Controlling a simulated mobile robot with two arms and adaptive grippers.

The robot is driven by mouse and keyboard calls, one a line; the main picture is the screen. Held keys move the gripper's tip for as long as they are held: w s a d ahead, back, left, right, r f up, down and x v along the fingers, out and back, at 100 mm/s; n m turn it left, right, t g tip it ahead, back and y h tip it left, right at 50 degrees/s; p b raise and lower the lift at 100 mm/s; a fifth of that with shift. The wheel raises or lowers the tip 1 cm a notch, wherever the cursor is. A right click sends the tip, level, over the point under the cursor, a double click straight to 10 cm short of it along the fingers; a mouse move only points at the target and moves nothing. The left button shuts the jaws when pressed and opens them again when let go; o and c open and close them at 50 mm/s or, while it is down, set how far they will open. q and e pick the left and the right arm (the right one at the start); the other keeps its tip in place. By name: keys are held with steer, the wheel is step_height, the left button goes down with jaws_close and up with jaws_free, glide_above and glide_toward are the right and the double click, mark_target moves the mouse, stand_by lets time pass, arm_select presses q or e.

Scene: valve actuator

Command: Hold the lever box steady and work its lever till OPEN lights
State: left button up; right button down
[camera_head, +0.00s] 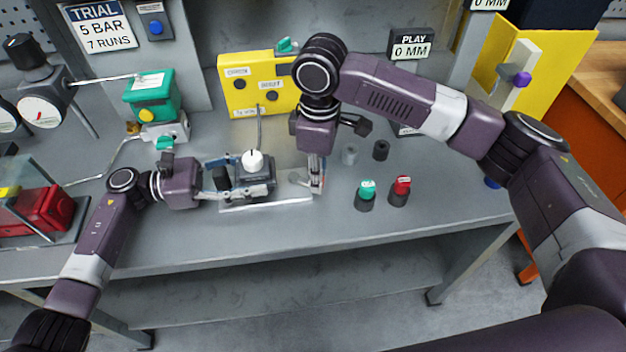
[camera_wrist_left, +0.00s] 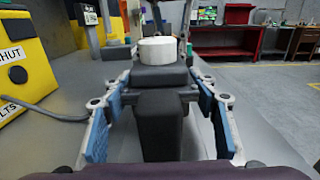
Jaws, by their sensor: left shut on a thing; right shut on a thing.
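The lever box (camera_head: 259,184) is a dark box with a round white knob on top, resting on a pale plate on the bench. In the left wrist view its white knob (camera_wrist_left: 158,50) stands behind a black block (camera_wrist_left: 158,125). My left gripper (camera_head: 222,181) is shut on the box's left side, its blue-padded fingers on either side of the block. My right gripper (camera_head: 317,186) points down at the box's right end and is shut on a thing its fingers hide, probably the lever. The yellow indicator box (camera_head: 240,98) behind shows dark round lamps; none looks lit.
A green-capped cylinder (camera_head: 366,196) and a red-capped one (camera_head: 401,189) stand right of my right gripper. A green valve unit (camera_head: 152,95) is at the back left. A cable runs from the yellow box towards the lever box.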

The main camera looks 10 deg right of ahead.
steer(key=shift+w+d+n, duration=0.35)
steer(key=shift+w+n, duration=0.3)
steer(key=shift+n, duration=0.55)
steer(key=shift+w+d+n, duration=0.3)
steer(key=shift+w+n, duration=0.3)
steer(key=shift+n, duration=0.6)
steer(key=c, duration=1.8)
jaws_free()
steer(key=shift+c, duration=0.2)
step_height(320, 180, up, 12)
